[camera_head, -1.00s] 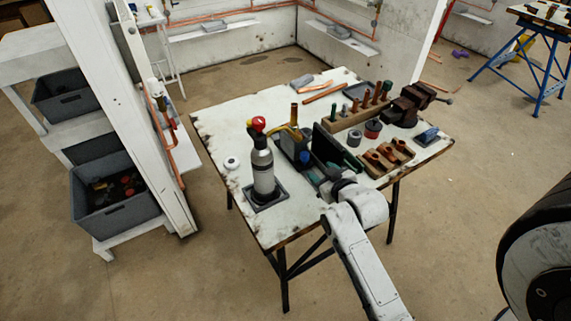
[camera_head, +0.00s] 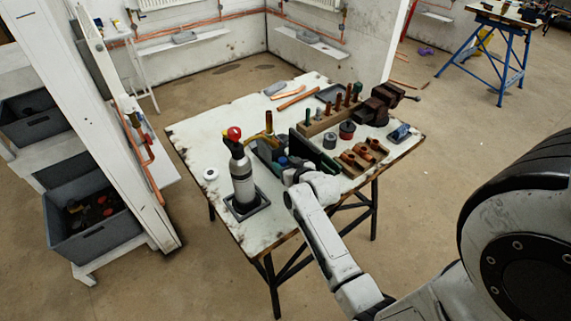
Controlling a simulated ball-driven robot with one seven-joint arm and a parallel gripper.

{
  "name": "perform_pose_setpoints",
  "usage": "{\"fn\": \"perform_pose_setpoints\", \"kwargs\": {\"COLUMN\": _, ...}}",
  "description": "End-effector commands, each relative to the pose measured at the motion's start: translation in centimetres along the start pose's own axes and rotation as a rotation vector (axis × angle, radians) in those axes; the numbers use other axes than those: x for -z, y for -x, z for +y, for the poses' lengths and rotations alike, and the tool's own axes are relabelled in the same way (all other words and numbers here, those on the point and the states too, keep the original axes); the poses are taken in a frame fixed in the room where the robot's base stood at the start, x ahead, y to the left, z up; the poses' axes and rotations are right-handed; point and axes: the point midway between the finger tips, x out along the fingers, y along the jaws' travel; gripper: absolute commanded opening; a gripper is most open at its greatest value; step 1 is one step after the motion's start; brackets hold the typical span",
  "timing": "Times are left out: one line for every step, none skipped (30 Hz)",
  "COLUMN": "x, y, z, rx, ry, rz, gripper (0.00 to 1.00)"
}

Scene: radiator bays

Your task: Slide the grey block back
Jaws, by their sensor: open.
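My gripper (camera_head: 293,173) is low over the front of the table, beside the dark tool caddy (camera_head: 268,150). It is open, and its fingertips are small and partly hidden among the caddy's things. It is well apart from the grey block, with the caddy and bare tabletop between them.
A rack of upright tools (camera_head: 325,122), copper fittings in a wooden holder (camera_head: 362,153) and a vise (camera_head: 385,100) fill the right side. The left-back tabletop is clear.

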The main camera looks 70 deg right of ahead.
Motion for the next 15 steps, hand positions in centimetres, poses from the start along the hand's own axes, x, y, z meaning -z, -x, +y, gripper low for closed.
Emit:
{"fn": "perform_pose_setpoints", "kwargs": {"x": -0.01, "y": -0.24, "z": 0.01, "rx": 0.0, "ry": 0.0, "rz": -0.001, "gripper": 0.56}}
{"fn": "perform_pose_setpoints", "kwargs": {"x": 0.0, "y": -0.33, "z": 0.02, "rx": 0.0, "ry": 0.0, "rz": -0.001, "gripper": 0.56}}
{"fn": "perform_pose_setpoints", "kwargs": {"x": 0.02, "y": -0.4, "z": 0.01, "rx": 0.0, "ry": 0.0, "rz": 0.0, "gripper": 0.56}}
{"fn": "perform_pose_setpoints", "kwargs": {"x": 0.02, "y": -0.44, "z": 0.01, "rx": 0.0, "ry": 0.001, "rz": 0.0, "gripper": 0.56}}
{"fn": "perform_pose_setpoints", "kwargs": {"x": 0.02, "y": -0.45, "z": 0.01, "rx": 0.0, "ry": 0.001, "rz": 0.0, "gripper": 0.56}}
{"fn": "perform_pose_setpoints", "kwargs": {"x": 0.01, "y": -0.46, "z": 0.01, "rx": 0.0, "ry": 0.001, "rz": 0.0, "gripper": 0.56}}
{"fn": "perform_pose_setpoints", "kwargs": {"x": 0.0, "y": -0.45, "z": 0.0, "rx": 0.0, "ry": 0.001, "rz": 0.0, "gripper": 0.56}}
{"fn": "perform_pose_setpoints", "kwargs": {"x": 0.0, "y": -0.45, "z": 0.0, "rx": 0.0, "ry": 0.001, "rz": 0.0, "gripper": 0.56}}
{"fn": "perform_pose_setpoints", "kwargs": {"x": 0.0, "y": -0.44, "z": 0.0, "rx": 0.0, "ry": 0.001, "rz": 0.0, "gripper": 0.56}}
{"fn": "perform_pose_setpoints", "kwargs": {"x": 0.0, "y": -0.44, "z": -0.01, "rx": 0.0, "ry": 0.001, "rz": 0.0, "gripper": 0.56}}
{"fn": "perform_pose_setpoints", "kwargs": {"x": -0.01, "y": -0.44, "z": -0.01, "rx": 0.0, "ry": 0.001, "rz": 0.0, "gripper": 0.55}}
{"fn": "perform_pose_setpoints", "kwargs": {"x": -0.01, "y": -0.43, "z": -0.01, "rx": 0.0, "ry": 0.001, "rz": -0.001, "gripper": 0.51}}
{"fn": "perform_pose_setpoints", "kwargs": {"x": -0.01, "y": -0.43, "z": -0.01, "rx": 0.0, "ry": 0.001, "rz": -0.001, "gripper": 0.48}}
{"fn": "perform_pose_setpoints", "kwargs": {"x": -0.01, "y": -0.43, "z": -0.01, "rx": 0.0, "ry": 0.001, "rz": -0.001, "gripper": 0.46}}
{"fn": "perform_pose_setpoints", "kwargs": {"x": -0.01, "y": -0.43, "z": -0.02, "rx": 0.0, "ry": 0.001, "rz": -0.001, "gripper": 0.42}}
